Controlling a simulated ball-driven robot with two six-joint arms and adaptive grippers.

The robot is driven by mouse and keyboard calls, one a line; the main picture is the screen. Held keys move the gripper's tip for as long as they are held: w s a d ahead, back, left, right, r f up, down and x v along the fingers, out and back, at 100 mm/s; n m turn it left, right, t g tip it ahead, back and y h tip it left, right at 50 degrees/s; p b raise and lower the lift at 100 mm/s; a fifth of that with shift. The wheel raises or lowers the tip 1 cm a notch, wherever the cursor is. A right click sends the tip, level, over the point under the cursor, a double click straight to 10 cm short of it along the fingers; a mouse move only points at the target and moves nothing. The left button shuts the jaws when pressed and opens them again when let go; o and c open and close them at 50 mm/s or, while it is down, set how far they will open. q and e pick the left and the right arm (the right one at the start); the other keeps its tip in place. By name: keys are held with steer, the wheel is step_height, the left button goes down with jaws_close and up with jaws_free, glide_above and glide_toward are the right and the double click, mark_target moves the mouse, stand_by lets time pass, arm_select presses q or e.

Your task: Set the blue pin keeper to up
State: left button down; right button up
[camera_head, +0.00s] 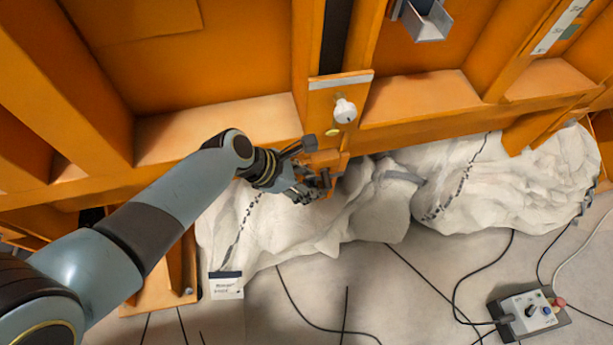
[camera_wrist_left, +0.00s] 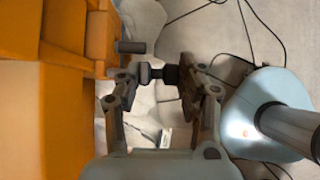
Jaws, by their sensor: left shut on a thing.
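My left gripper (camera_head: 312,187) is at the lower edge of the orange frame, below a white knob (camera_head: 344,110). In the left wrist view the gripper (camera_wrist_left: 162,76) is shut on a small dark handle (camera_wrist_left: 168,74) between its fingertips. A dark grey bar end (camera_head: 309,143) sticks out just above the gripper, and it also shows in the left wrist view (camera_wrist_left: 130,47). An orange bracket (camera_head: 328,160) sits beside it. I cannot make out blue on the held part, so I cannot tell its setting. My right gripper is not in view.
Pale crumpled sheeting (camera_head: 375,205) bulges below the orange frame (camera_head: 430,95).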

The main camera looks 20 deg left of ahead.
arm_select(q)
steer(key=shift+s+d+f, duration=0.2)
steer(key=shift+s+f, duration=0.15)
steer(key=shift+s, duration=0.1)
steer(key=c, duration=1)
jaws_free()
steer(key=shift+w+r, duration=0.1)
steer(key=shift+r, duration=0.05)
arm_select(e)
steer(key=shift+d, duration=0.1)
arm_select(q)
steer(key=shift+w+r, duration=0.1)
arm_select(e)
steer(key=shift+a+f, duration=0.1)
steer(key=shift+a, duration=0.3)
arm_select(q)
steer(key=shift+a+r, duration=0.2)
steer(key=v, duration=1.1)
steer(key=shift+s+r, duration=0.15)
steer(key=shift+s, duration=0.1)
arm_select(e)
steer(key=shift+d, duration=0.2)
arm_select(q)
steer(key=shift+a, duration=0.1)
